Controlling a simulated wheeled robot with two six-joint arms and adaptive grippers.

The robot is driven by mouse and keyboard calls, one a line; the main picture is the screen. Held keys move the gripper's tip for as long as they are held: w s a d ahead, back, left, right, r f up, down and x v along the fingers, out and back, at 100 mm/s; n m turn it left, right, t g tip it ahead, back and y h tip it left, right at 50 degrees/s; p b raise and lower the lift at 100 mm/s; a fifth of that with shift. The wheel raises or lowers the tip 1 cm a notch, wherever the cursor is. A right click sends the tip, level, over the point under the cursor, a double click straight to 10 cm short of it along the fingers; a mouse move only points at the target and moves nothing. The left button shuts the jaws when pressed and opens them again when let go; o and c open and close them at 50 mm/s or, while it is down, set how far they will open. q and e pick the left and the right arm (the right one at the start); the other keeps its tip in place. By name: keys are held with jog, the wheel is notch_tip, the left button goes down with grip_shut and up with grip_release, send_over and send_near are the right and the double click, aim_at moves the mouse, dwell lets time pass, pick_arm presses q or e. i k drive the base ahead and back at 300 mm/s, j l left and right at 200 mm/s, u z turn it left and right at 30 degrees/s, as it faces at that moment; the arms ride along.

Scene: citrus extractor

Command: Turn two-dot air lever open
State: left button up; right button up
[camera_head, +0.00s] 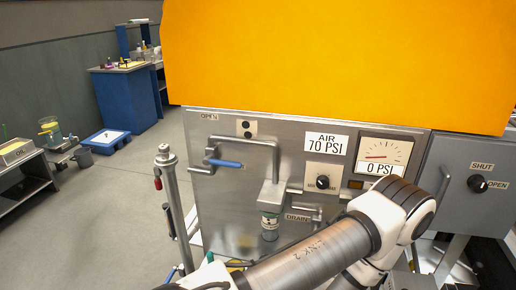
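The blue-handled air lever (228,164) is on the front panel, under a plate with two black dots (247,128). Its handle lies nearly level, pointing right from its pivot on the grey pipe (248,141). An OPEN label (209,117) sits above and left of the lever. The pressure gauge (384,153) has a 0 PSI tag, and a sign beside it reads AIR 70 PSI (326,144). One of my arms crosses the lower middle and right, below and right of the lever, apart from it in the picture. Neither gripper shows.
A black knob (323,182) and a DRAIN label (297,217) are right of the lever. A grey box with a SHUT/OPEN knob (477,184) is at far right. A metal post (172,200) stands left of the panel. The floor beyond it is largely clear.

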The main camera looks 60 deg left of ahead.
aim_at(207, 160)
jog(key=u, duration=2.3)
